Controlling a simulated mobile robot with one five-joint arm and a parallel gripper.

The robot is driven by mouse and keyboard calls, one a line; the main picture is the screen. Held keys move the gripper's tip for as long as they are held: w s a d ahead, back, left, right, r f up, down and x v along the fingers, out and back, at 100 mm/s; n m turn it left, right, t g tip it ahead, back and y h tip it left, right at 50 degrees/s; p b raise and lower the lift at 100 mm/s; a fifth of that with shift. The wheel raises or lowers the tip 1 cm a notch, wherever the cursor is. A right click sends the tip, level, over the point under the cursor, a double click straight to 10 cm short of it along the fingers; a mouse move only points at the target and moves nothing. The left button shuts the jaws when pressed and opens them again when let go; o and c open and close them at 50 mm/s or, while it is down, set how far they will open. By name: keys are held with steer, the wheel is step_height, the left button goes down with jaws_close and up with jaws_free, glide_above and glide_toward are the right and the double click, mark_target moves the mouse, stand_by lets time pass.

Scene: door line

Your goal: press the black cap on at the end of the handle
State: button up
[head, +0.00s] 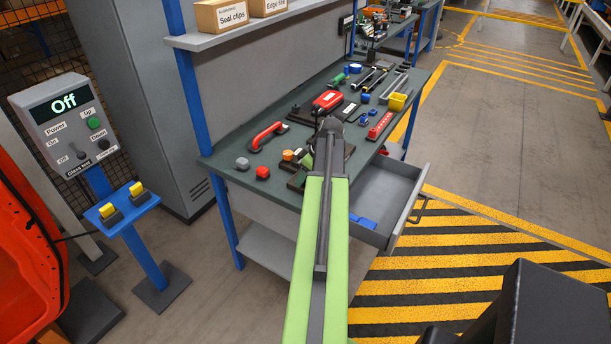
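A red handle (267,136) lies on the dark green workbench top (225,157), left of my arm. Its ends look dark, but I cannot make out a separate black cap on it or beside it. My green arm reaches over the bench from the front. The dark end of my arm, with my gripper (322,155), is over the bench to the right of the handle and apart from it. My arm partly covers the gripper and the bench there. The fingers are too small and hidden to tell open from shut.
A grey knob (242,163) and a red one (262,172) stand at the front left bench edge. Tools and a yellow bin (398,101) fill the right. A drawer (385,200) stands open. A control box (68,125) reads Off. The striped floor is clear.

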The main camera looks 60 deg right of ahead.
steer(key=p+v, duration=1.6)
steer(key=v, duration=0.1)
steer(key=shift+r, duration=0.25)
